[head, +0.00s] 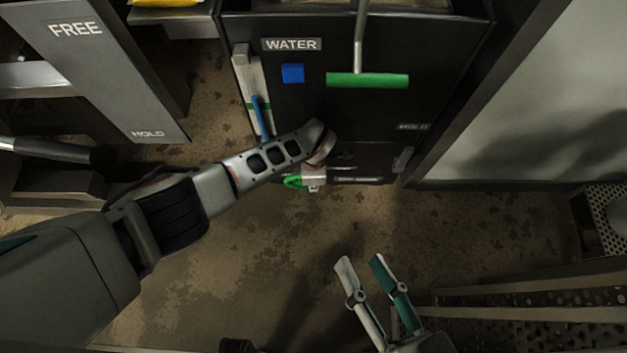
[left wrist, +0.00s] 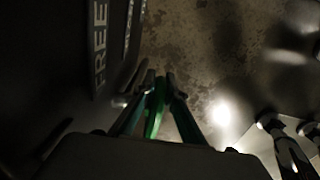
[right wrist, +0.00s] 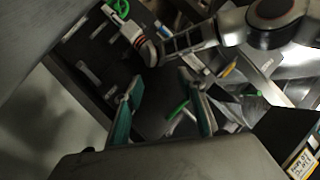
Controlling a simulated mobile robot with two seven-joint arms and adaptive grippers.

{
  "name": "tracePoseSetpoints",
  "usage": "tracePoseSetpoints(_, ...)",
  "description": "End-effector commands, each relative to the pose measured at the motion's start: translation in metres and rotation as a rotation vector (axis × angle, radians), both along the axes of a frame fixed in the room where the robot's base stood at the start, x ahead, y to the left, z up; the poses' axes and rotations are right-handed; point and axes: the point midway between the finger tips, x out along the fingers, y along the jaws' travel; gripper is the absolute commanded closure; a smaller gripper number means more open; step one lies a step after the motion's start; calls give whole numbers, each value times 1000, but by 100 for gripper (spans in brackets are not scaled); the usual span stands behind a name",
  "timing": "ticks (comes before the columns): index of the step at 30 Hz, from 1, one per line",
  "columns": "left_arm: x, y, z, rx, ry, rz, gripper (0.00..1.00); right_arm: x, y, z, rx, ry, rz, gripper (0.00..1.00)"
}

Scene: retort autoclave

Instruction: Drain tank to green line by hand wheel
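The dark tank (head: 375,110) carries a WATER label and a blue square. On its left edge is a pale upright gauge (head: 246,75) with a green line (head: 250,107) across it. A blue strip (head: 260,118) reaches slightly above that line. The green hand wheel (head: 293,183) is low on the tank front, partly covered by my left arm. My right gripper (head: 361,260) is open and empty, apart from the tank.
A green-handled bar (head: 367,80) stands in front of the tank's upper face. A panel marked FREE and HOLD (head: 95,65) is at upper left. A perforated metal rack (head: 540,325) lies at lower right. The stained floor (head: 250,270) between is clear.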

Motion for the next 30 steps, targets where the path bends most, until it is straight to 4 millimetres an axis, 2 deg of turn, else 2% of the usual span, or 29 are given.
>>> tracePoseSetpoints(8,3,4,5,-78,-5,-1,100,4,-2,7,-42,-26,17,60)
tracePoseSetpoints(16,1,2,8,-229,-1,1,100,3,-12,0,-129,-31,54,60)
tracePoseSetpoints(27,0,1,8,-248,-1,-1,100,3,-12,0,-131,-32,54,60)
tracePoseSetpoints(28,0,1,8,-248,-1,-1,81,3,-12,0,-129,-32,55,60)
tracePoseSetpoints(29,0,1,8,-248,-1,-1,74,3,-12,0,-129,-32,55,60)
tracePoseSetpoints(30,0,1,8,-247,-1,-1,72,3,-11,0,-129,-31,54,60)
